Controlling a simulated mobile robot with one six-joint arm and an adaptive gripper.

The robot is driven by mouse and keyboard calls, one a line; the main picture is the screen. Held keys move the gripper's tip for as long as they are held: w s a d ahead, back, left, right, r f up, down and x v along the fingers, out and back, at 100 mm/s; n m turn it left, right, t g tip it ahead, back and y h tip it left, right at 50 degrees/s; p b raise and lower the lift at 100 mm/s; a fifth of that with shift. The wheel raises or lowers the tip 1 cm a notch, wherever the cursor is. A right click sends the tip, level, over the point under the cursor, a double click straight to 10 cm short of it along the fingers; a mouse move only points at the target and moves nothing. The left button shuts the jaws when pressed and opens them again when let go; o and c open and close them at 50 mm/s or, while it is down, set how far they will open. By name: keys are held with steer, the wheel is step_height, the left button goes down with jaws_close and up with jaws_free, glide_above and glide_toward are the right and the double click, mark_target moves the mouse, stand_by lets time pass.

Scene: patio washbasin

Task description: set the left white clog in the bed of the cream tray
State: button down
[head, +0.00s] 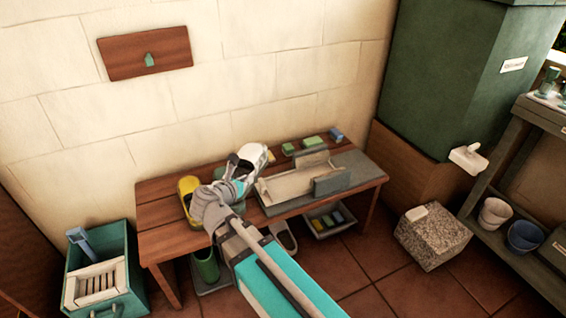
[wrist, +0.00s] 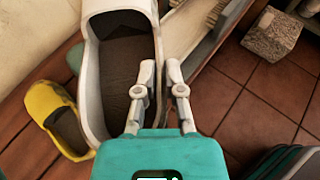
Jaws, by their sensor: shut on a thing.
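A white clog (head: 254,155) with a dark inside is at my gripper (head: 236,172), over the middle of the wooden bench. In the wrist view the clog (wrist: 93,85) fills the upper left, its opening facing the camera. My gripper (wrist: 160,75) is shut on its right side wall, one finger inside the opening and one outside. The cream tray (head: 285,187) lies on a grey board just right of the clog; part of it shows in the wrist view (wrist: 187,32). Its bed looks empty. My arm hides part of the bench.
A yellow clog (head: 187,187) stands on the bench (head: 160,213) at left. Green blocks (head: 312,141) and a blue one (head: 336,134) lie at the back. A grey upright plate (head: 332,182) borders the tray's right front. Another pale shoe (head: 283,236) is below the bench.

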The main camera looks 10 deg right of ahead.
steer(key=shift+a, duration=0.2)
steer(key=shift+w+d+f, duration=0.1)
steer(key=shift+w, duration=0.05)
steer(key=w+d+f+m+g+h+b, duration=0.4)
steer(key=w+d+m+g, duration=0.3)
steer(key=w+d, duration=0.5)
steer(key=d+m+h, duration=0.1)
steer(key=d, duration=0.2)
steer(key=shift+w+m+g+h, duration=0.35)
steer(key=shift+m+g+h, duration=0.05)
steer(key=shift+d+f, duration=0.1)
steer(key=shift+f, duration=0.05)
